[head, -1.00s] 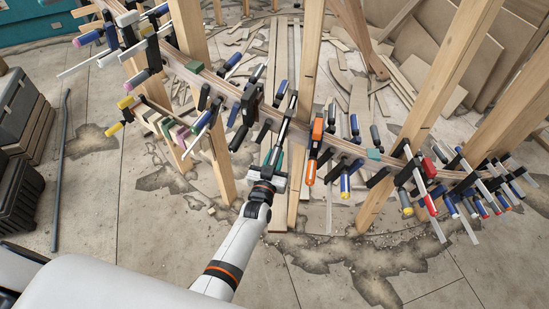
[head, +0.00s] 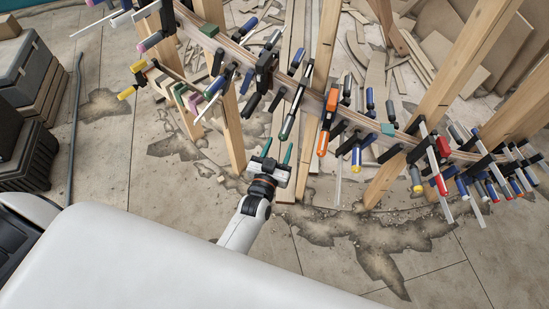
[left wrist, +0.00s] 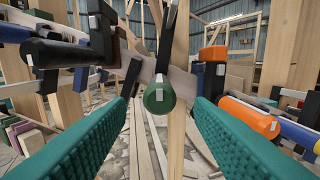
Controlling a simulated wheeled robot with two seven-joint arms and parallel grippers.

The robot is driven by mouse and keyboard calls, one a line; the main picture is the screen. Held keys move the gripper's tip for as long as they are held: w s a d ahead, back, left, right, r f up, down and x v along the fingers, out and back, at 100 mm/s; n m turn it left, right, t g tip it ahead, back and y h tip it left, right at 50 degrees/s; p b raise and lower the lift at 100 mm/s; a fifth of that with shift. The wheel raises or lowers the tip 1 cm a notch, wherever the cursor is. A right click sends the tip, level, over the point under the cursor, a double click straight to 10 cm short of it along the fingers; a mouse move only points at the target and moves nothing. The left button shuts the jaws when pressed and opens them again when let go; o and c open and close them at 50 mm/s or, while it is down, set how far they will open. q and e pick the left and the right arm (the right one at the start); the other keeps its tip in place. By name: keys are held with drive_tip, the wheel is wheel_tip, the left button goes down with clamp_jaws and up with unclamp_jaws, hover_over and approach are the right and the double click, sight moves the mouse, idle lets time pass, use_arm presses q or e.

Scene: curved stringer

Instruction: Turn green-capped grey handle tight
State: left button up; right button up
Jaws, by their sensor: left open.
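The green-capped handle (head: 288,127) hangs down from a dark clamp on the curved wooden stringer. In the left wrist view its round dark green cap (left wrist: 158,98) with a pale mark faces me, nearly centred between the fingers. The shaft behind it runs up out of the picture. My left gripper (head: 277,151) is open, its teal ribbed fingers apart, just below and short of the handle. In the left wrist view the gripper (left wrist: 166,103) has no finger touching the cap. My right gripper is in neither view.
An orange clamp (head: 327,122) stands close to the right of the handle. A black clamp handle (left wrist: 60,53) is close on the left in the wrist view. Wooden posts (head: 234,135) rise around the stringer. Dark crates (head: 27,155) stand at the left.

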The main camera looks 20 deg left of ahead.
use_arm(q)
drive_tip(key=s, duration=0.4)
drive_tip(key=shift+d, duration=0.1)
drive_tip(key=shift+s, duration=0.1)
drive_tip(key=s+p, duration=0.1)
drive_tip(key=s, duration=0.2)
drive_tip(key=shift+s, duration=0.1)
idle(0.3)
idle(0.4)
